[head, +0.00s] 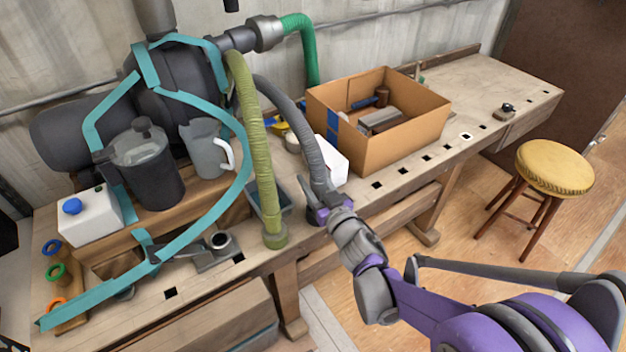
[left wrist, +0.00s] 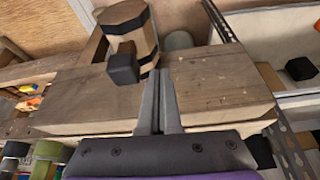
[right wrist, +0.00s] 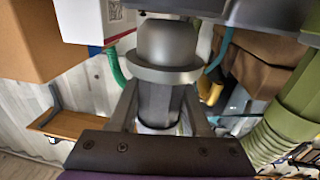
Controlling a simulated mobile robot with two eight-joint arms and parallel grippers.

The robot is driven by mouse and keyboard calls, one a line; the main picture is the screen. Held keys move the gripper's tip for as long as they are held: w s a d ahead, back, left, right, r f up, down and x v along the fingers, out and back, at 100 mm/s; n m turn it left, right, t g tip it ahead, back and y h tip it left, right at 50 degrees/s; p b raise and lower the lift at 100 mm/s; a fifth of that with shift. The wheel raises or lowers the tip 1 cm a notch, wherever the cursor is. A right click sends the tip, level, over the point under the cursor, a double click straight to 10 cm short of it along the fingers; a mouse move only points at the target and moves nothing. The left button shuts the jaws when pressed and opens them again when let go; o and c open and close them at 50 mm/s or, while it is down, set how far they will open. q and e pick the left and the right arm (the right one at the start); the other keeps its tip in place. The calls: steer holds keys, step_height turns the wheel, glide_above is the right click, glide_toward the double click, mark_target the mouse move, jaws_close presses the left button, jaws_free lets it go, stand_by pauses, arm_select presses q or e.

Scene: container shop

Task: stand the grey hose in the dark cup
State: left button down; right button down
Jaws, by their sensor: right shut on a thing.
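The ribbed grey hose (head: 300,125) curves from the machine to the bench's front edge. My right gripper (head: 328,207) is shut on its lower end, hiding part of it. In the right wrist view, my right gripper (right wrist: 160,112) has a smooth dark cylinder between its fingers. My left gripper (left wrist: 160,98) is shut and empty, outside the head view.
An olive hose (head: 258,150) hangs left of the grey one. A white box (head: 331,160) and an open cardboard box (head: 390,140) stand to the right. A teal frame (head: 232,180) and a dark pitcher (head: 148,175) are at left. The bench's right end is mostly clear.

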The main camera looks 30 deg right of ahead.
steer(key=shift+f+b, duration=1.05)
steer(key=shift+f, duration=0.35)
stand_by(0.8)
steer(key=shift+c, duration=1.4)
jaws_free()
steer(key=s+p, duration=0.1)
steer(key=s, duration=0.9)
steer(key=shift+s+a, duration=0.25)
steer(key=shift+s, duration=0.15)
